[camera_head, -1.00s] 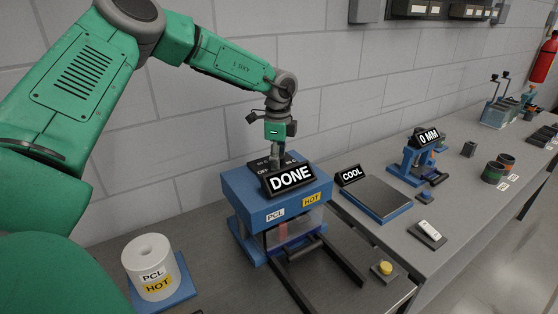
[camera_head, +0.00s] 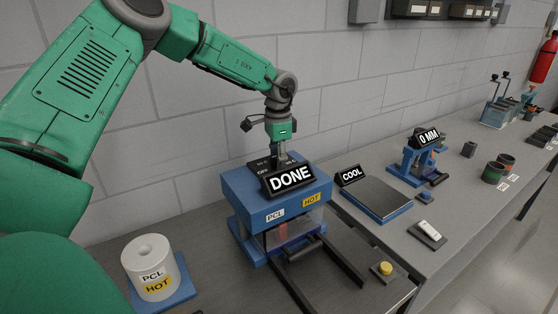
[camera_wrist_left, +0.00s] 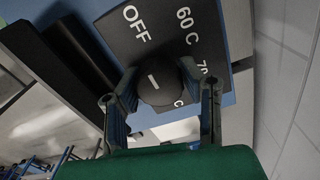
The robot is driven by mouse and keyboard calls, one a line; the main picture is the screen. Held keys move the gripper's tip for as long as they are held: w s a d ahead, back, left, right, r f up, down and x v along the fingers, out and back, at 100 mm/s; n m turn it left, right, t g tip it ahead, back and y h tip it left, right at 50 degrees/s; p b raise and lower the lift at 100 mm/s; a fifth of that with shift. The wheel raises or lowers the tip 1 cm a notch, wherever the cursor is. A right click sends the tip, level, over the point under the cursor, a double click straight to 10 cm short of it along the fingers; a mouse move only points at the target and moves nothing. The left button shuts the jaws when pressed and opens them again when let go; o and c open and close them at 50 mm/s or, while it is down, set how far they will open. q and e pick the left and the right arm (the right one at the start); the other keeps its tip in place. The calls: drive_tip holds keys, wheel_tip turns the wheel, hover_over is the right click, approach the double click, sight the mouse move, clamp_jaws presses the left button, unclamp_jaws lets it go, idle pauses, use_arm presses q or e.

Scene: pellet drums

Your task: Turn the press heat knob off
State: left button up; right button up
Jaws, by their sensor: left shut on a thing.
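The press (camera_head: 262,205) is a blue machine on the bench with PCL and HOT labels and a sign reading DONE (camera_head: 290,178). On its top is a black dial plate (camera_wrist_left: 205,28) marked OFF, 60 C and 70. The press heat knob (camera_wrist_left: 160,88) is dark and round with a short white mark, slanted in the left wrist view; I cannot tell exactly which label it points at. My left gripper (camera_head: 280,155) points down behind the DONE sign. In the left wrist view its fingers (camera_wrist_left: 163,105) are closed around the knob, one on each side.
A white PCL HOT drum (camera_head: 150,262) stands on a blue pad at the left. Right of the press are a COOL plate (camera_head: 376,196), a 0 MM device (camera_head: 420,160), a white switch (camera_head: 428,228) and a yellow button (camera_head: 383,268). A block wall runs behind the bench.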

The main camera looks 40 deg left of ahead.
use_arm(q)
drive_tip(key=shift+w+a+r, duration=0.1)
drive_tip(key=shift+w+r, duration=0.05)
drive_tip(key=shift+r, duration=0.05)
drive_tip(key=o, duration=1.1)
drive_tip(key=shift+o, duration=0.2)
drive_tip(key=shift+f, duration=0.15)
drive_tip(key=shift+a, duration=0.1)
wheel_tip(320, 180, up, 12)
drive_tip(key=shift+f, duration=0.15)
